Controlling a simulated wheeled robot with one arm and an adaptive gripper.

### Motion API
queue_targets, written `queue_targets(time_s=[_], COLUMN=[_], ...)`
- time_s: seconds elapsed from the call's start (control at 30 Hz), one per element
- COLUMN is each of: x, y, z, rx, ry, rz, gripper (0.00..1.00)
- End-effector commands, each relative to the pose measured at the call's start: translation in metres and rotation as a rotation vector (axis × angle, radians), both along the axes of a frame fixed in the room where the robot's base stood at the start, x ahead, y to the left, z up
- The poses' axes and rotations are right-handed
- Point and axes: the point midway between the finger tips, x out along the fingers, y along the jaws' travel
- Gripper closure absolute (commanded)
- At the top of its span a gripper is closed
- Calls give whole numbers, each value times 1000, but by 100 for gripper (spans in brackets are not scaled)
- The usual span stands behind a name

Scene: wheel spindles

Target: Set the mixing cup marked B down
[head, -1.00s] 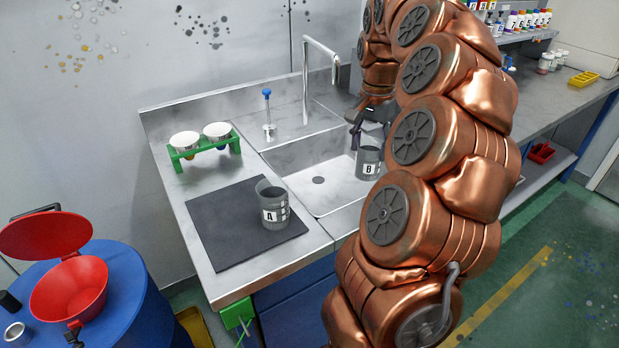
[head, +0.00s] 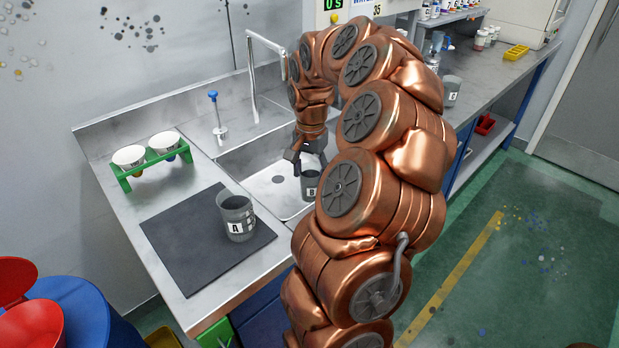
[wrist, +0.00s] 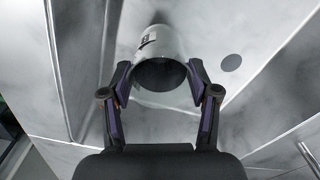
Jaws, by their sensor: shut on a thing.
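The mixing cup marked B (head: 310,188) is a grey cup with a white label, seen over the sink basin in the head view. My gripper (head: 310,168) is shut on it from above. In the wrist view the cup (wrist: 158,50) is between the two fingers of my gripper (wrist: 158,82), its dark open mouth toward the camera. I cannot tell whether its base touches the sink floor. The mixing cup marked A (head: 236,216) stands upright on the dark mat (head: 185,245), left of the sink.
The steel sink (head: 262,160) has a tall tap (head: 252,75) behind it and a drain (wrist: 231,62). A green rack (head: 150,160) with white-topped vessels stands at left. Another grey cup (head: 451,92) stands on the right counter. The dark mat's left part is clear.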

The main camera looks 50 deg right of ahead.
Motion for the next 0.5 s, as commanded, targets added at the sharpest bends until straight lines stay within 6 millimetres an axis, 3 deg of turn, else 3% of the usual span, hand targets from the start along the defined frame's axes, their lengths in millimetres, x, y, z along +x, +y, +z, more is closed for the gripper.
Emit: queue_targets(time_s=[0.17, 0.5], x=[-1, 0], y=[0, 0], z=[-22, -26], rx=[1, -1], ry=[2, 0], rz=[1, 0], gripper=[74, 74])
